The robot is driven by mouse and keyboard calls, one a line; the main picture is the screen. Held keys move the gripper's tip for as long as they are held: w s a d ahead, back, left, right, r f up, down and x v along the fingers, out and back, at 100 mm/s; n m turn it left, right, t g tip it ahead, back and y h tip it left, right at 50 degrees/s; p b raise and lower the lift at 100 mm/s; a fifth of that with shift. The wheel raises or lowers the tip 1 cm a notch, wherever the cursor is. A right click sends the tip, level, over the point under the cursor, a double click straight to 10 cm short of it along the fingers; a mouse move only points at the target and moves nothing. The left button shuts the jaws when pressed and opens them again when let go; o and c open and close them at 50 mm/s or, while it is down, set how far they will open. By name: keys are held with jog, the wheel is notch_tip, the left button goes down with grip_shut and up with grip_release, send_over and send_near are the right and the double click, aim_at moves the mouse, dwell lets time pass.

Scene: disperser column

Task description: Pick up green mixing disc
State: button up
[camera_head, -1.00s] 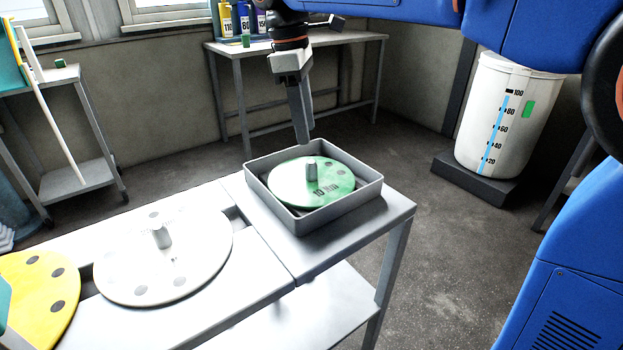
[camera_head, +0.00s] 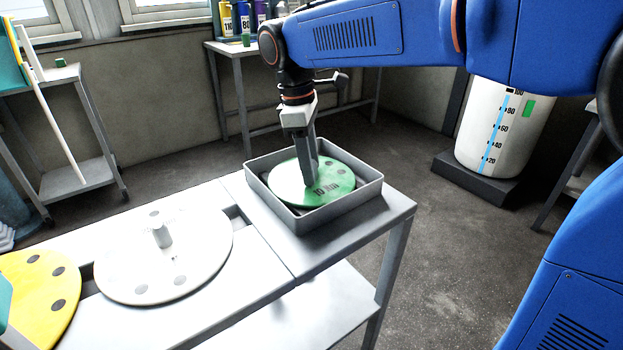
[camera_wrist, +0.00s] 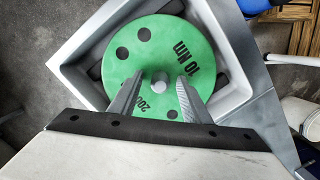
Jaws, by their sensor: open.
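The green mixing disc (camera_head: 338,190) lies in a grey square tray (camera_head: 323,220) at the end of the metal table. Black lettering and dark spots mark its top. In the wrist view the disc (camera_wrist: 205,58) shows its short grey centre post (camera_wrist: 160,80). My gripper (camera_head: 310,185) points down over the disc, its fingers hiding the post in the head view. In the wrist view my gripper (camera_wrist: 158,88) is open, with one finger on each side of the post and gaps visible. I cannot tell whether the fingertips touch the disc.
A white disc (camera_head: 190,255) with a centre post and a yellow disc (camera_head: 40,290) lie on the table to the left. The tray's raised walls surround the green disc. A white graduated barrel (camera_head: 495,130) stands at the back right.

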jog(key=shift+c, duration=0.3)
grip_shut()
jog(key=shift+r, duration=0.15)
